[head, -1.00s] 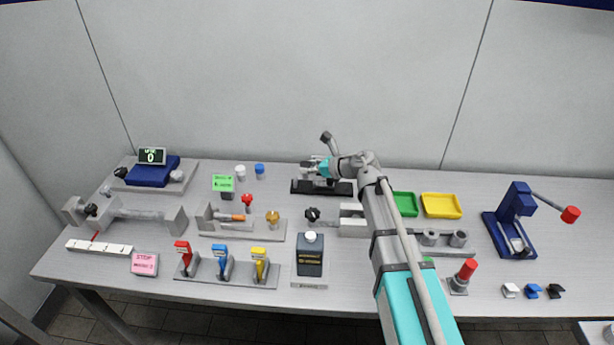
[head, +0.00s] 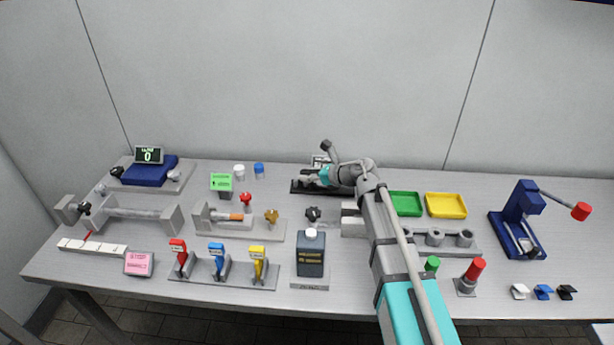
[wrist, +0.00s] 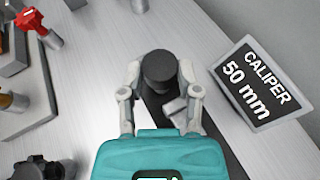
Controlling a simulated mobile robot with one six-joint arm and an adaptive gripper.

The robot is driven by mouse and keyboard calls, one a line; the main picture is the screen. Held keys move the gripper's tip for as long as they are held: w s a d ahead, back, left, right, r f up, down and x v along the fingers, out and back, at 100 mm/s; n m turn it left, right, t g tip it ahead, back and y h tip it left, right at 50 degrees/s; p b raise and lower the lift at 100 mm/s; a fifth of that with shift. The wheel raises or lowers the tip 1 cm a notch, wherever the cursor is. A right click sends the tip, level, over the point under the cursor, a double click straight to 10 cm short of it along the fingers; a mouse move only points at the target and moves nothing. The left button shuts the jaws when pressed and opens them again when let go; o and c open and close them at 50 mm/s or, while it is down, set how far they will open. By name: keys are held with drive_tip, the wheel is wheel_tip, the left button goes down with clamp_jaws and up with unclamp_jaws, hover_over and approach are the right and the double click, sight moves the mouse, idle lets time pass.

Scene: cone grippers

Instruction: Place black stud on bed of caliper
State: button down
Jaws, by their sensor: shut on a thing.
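The black stud (wrist: 158,68) is a dark upright cylinder in the wrist view. My gripper (wrist: 159,76) is shut on it, with one grey finger on each side. The caliper (head: 300,186) is a low black base at the back middle of the bench in the head view. Its dark bed (wrist: 218,146) runs beneath my gripper in the wrist view. The "CALIPER 50 mm" sign (wrist: 257,84) stands to the right of the stud. In the head view my gripper (head: 313,180) is low over the caliper; I cannot tell whether the stud touches the bed.
Green (head: 405,204) and yellow (head: 445,205) trays lie right of my arm. A blue press (head: 522,218) stands at far right.

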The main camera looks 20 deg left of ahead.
drive_tip(key=shift+f, duration=0.15)
drive_tip(key=shift+c, duration=1.5)
unclamp_jaws()
drive_tip(key=shift+r, duration=0.25)
drive_tip(key=p+v, duration=0.4)
drive_tip(key=v, duration=0.8)
drive_tip(key=shift+p, duration=0.35)
